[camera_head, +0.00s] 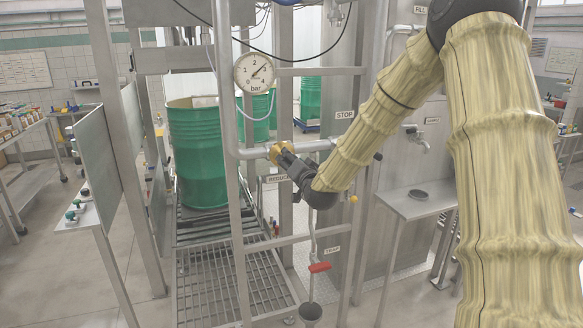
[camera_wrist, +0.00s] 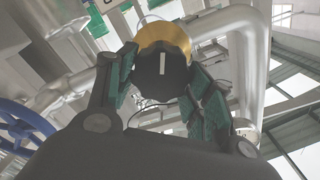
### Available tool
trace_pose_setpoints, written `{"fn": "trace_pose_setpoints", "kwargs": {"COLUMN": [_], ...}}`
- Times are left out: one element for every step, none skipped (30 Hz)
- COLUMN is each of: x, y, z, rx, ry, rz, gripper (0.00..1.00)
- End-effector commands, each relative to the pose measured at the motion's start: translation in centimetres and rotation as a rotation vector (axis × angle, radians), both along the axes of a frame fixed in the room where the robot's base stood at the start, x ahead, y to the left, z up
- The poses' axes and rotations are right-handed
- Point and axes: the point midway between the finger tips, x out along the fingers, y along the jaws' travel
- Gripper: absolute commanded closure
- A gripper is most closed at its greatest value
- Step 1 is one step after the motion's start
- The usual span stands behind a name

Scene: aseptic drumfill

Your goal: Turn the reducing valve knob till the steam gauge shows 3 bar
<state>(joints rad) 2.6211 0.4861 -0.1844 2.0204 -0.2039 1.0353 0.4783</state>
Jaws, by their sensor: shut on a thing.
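The steam gauge (camera_head: 254,73) is a round white dial marked 0 to 4 bar, at the upper middle of the head view. Its needle points up and right, near the 3; the exact reading is too small to tell. The reducing valve knob (camera_wrist: 162,66) is black with a white line that stands nearly upright in the wrist view. A brass valve body (camera_wrist: 168,36) is behind it and also shows in the head view (camera_head: 274,152). My gripper (camera_wrist: 163,82) is shut on the knob, with a green-padded finger on each side. In the head view the black gripper (camera_head: 288,163) hides the knob.
Steel pipes and frame posts (camera_head: 226,130) surround the valve closely. A green drum (camera_head: 197,150) stands on the roller conveyor behind. A red-handled valve (camera_head: 319,267) hangs below, and a small steel shelf (camera_head: 418,203) is at the right. A blue handwheel (camera_wrist: 22,125) shows in the wrist view.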

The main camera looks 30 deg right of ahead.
Motion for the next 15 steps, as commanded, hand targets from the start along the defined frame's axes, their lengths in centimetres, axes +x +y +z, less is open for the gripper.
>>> {"fn": "trace_pose_setpoints", "kwargs": {"x": [-0.04,-0.05,-0.05,-0.04,-0.04,-0.03,-0.02,-0.03,-0.03,-0.03,-0.03,-0.02,-0.02,-0.02,-0.02], "y": [-0.21,-0.23,-0.24,-0.22,-0.20,-0.20,-0.19,-0.19,-0.20,-0.21,-0.21,-0.21,-0.21,-0.21,-0.21], "z": [-0.16,-0.17,-0.15,-0.12,-0.09,-0.06,-0.04,-0.03,-0.02,-0.02,-0.02,-0.01,-0.01,-0.01,-0.01], "rx": [0.021,0.032,0.044,0.053,0.061,0.070,0.075,0.080,0.085,0.088,0.090,0.092,0.093,0.094,0.094], "ry": [-0.006,-0.009,-0.012,-0.014,-0.016,-0.018,-0.020,-0.021,-0.022,-0.023,-0.023,-0.023,-0.023,-0.024,-0.024], "rz": [-0.003,-0.003,-0.003,-0.003,-0.003,-0.003,-0.003,-0.003,-0.003,-0.003,-0.003,-0.003,-0.003,-0.003,-0.003], "gripper": [0.72,0.72,0.72,0.72,0.72,0.72,0.72,0.72,0.72,0.72,0.72,0.72,0.72,0.72,0.72]}}
